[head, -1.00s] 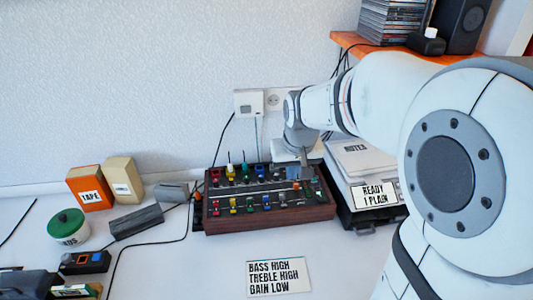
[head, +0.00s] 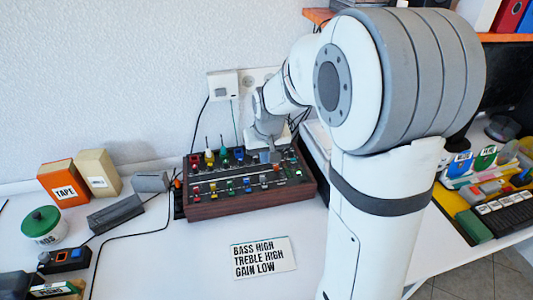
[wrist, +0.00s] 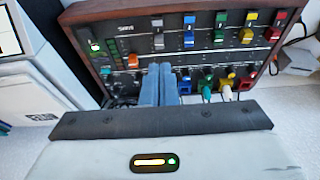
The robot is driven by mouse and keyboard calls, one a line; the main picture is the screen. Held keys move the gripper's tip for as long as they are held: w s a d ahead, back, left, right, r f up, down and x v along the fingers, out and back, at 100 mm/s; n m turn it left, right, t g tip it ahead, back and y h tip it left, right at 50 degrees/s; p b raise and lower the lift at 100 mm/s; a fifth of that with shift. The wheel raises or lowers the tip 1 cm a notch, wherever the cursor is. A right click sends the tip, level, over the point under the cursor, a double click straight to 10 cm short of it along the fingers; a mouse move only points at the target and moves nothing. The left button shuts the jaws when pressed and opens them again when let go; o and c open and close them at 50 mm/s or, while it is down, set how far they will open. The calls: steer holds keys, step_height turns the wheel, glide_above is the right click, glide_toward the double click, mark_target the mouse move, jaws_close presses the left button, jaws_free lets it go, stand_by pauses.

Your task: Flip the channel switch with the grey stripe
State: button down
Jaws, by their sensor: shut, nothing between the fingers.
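The mixer (head: 250,203) is a dark panel in a brown wooden frame on the white table. Its near row has coloured channel pieces: red, yellow, green, blue and a grey one. The grey-striped channel switch (wrist: 158,38) shows in the wrist view, left of the blue one (wrist: 189,38). My gripper (head: 274,157) is over the back right part of the mixer. In the wrist view its two blue-grey fingers (wrist: 160,66) are shut together and empty. Their tips appear just short of the grey piece; I cannot tell whether they touch the panel.
A card (head: 263,259) reading bass high, treble high, gain low lies in front of the mixer. Coloured plugs with cables (wrist: 228,92) stand along the back edge by my fingers. A wall socket (head: 223,84) is behind. Boxes and a green-lidded jar (head: 42,222) stand left.

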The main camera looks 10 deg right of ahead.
glide_toward(263, 182)
steer(key=x, duration=0.5)
steer(key=shift+s+f, duration=0.15)
